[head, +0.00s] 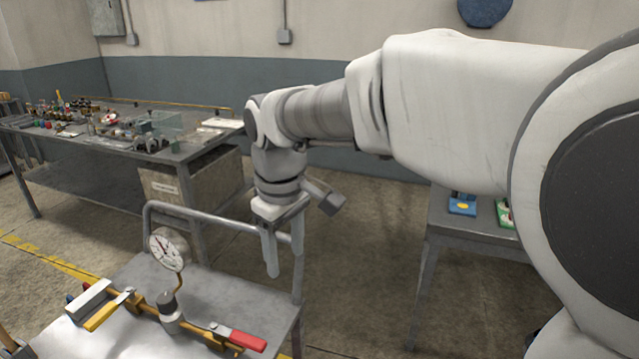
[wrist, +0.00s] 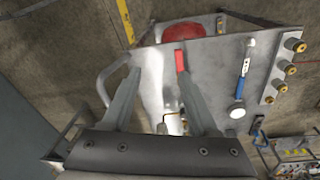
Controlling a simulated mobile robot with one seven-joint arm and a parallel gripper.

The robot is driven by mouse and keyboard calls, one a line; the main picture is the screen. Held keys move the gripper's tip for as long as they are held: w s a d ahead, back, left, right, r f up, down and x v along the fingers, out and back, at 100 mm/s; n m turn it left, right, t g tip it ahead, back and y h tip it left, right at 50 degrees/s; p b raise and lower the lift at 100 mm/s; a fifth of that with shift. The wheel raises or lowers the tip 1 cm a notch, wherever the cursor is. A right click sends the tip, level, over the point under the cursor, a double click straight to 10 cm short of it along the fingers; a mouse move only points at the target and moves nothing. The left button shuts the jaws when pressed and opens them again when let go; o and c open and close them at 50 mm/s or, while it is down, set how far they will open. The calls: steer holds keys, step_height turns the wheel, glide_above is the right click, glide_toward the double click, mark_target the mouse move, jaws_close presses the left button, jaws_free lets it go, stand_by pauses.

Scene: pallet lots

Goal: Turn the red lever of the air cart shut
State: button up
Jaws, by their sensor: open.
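The air cart (head: 205,284) stands at the lower left of the head view, with a round gauge (head: 169,249) on a brass pipe. Its red lever (head: 240,339) sits at the right end of the pipe and lies roughly in line with it. A yellow lever (head: 108,311) is further left. My gripper (head: 284,262) is open and empty, pointing down above the cart's far right edge by the rail, apart from the red lever. In the wrist view, a red strip (wrist: 180,60) shows near the right finger of my gripper (wrist: 158,72); I cannot tell if it is the lever.
A grey rail (head: 215,217) runs along the cart's far side. A cluttered workbench (head: 185,150) stands at the back left. A grey table (head: 428,225) with blue and green items stands at the right. Open floor (head: 365,250) lies between cart and table.

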mark_target(249, 339)
steer(key=a+f+n+g+b, duration=0.1)
steer(key=a+f+n, duration=0.2)
steer(key=a+f, duration=0.45)
steer(key=f+b, duration=0.1)
steer(key=f, duration=0.4)
steer(key=a+f+b, duration=0.1)
steer(key=f, duration=0.4)
steer(key=f+b, duration=0.1)
steer(key=f, duration=0.4)
steer(key=shift+w+a+f, duration=0.15)
steer(key=shift+a+f, duration=0.15)
steer(key=shift+a, duration=0.05)
steer(key=shift+c, duration=0.2)
jaws_close()
stand_by(0.3)
